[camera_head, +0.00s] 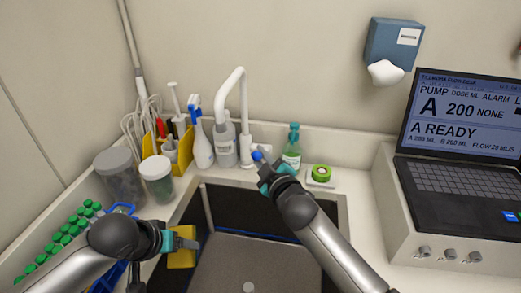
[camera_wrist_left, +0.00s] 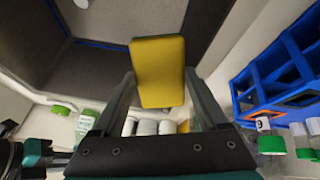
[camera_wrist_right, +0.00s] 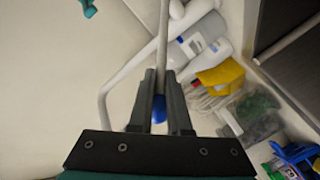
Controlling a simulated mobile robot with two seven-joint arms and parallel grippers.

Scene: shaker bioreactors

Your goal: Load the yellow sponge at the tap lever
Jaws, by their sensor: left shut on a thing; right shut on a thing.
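The yellow sponge (camera_head: 181,259) is held over the left part of the sink. My left gripper (camera_head: 180,240) is shut on it; in the left wrist view the sponge (camera_wrist_left: 158,72) sits between the two fingers. The white tap (camera_head: 242,100) arches up behind the sink. Its lever has a blue end (camera_head: 257,156), and my right gripper (camera_head: 266,166) is shut on it. In the right wrist view the blue end (camera_wrist_right: 159,108) shows between the fingers. The gripper hides part of the lever in the head view.
The sink (camera_head: 215,192) lies below both arms. Bottles (camera_head: 200,140), jars (camera_head: 157,180) and green-capped tubes (camera_head: 65,240) stand on the left. A laptop (camera_head: 460,150) is far right.

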